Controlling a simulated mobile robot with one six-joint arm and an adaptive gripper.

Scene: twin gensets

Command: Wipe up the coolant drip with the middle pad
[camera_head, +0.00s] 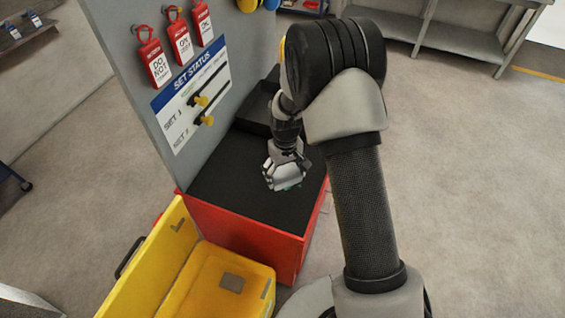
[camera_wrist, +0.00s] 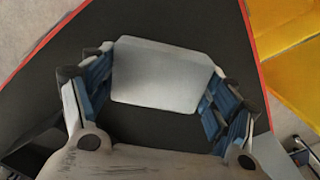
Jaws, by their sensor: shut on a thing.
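My gripper (camera_head: 284,174) is low over the black top of the red cabinet (camera_head: 235,192). In the wrist view its blue-lined fingers are shut on a pale grey pad (camera_wrist: 160,76), one finger at each side edge. The pad lies flat across the view over the black surface. I cannot tell whether the pad touches the surface. No other pads are clearly visible.
A grey board with red lockout tags (camera_head: 182,40) and a SET STATUS panel (camera_head: 192,102) rises along the cabinet's left side. A black box (camera_head: 256,112) sits at the back of the top. An open yellow case (camera_head: 222,285) stands in front. Floor to the right is clear.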

